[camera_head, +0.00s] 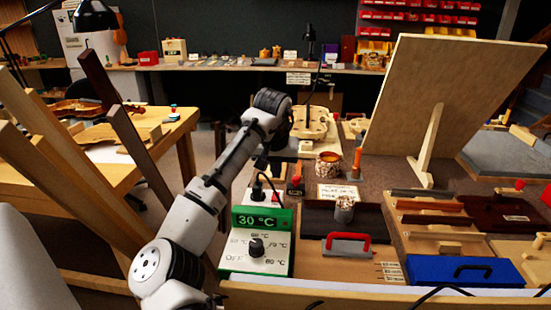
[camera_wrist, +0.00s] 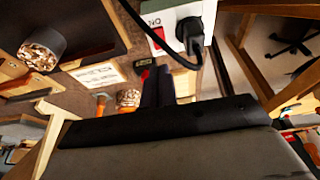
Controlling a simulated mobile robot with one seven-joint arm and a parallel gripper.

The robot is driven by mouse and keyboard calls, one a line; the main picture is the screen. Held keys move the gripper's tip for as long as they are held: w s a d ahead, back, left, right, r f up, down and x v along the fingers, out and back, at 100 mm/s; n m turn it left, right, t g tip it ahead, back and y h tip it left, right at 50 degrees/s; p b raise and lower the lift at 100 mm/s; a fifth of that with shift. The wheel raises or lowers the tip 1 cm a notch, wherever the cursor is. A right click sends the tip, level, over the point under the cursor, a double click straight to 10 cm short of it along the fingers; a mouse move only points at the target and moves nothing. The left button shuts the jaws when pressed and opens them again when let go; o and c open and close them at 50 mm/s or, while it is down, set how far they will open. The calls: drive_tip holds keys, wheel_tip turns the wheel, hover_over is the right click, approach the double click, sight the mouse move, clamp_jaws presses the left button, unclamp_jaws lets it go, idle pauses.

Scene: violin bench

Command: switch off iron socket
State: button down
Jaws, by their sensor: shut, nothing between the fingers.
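The iron socket is a white box (camera_head: 262,198) behind the green-topped unit in the head view. In the wrist view the socket (camera_wrist: 178,14) is at the top, with a black plug (camera_wrist: 190,35) and cable in it. Its red switch (camera_wrist: 157,38) sits left of the plug, by an upside-down ON mark. Which way the switch is tilted I cannot tell. My gripper (camera_wrist: 158,72) is shut and empty. Its dark fingertips lie just below the switch in the wrist picture; whether they touch the socket I cannot tell. In the head view my arm's end hangs above and behind the socket.
A green-and-white control unit (camera_head: 257,245) showing 30 °C stands in front of the socket. A small red-topped item (camera_head: 296,184) is close to its right. A jar (camera_head: 328,165), an orange-handled tool (camera_head: 356,162) and a large propped board (camera_head: 430,95) are farther right.

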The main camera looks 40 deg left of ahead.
sight(277, 196)
drive_tip(key=x, duration=0.6)
drive_tip(key=shift+s+d+f, duration=0.15)
drive_tip(key=shift+s+f, duration=0.1)
drive_tip(key=shift+f, duration=0.05)
drive_tip(key=shift+w+f+p, duration=0.1)
drive_tip(key=shift+f+p, duration=0.15)
drive_tip(key=shift+p, duration=0.15)
drive_tip(key=shift+s+d+f, duration=0.1)
drive_tip(key=shift+s+d, duration=0.2)
drive_tip(key=shift+s, duration=0.25)
drive_tip(key=shift+s+d, duration=0.1)
drive_tip(key=shift+s, duration=0.05)
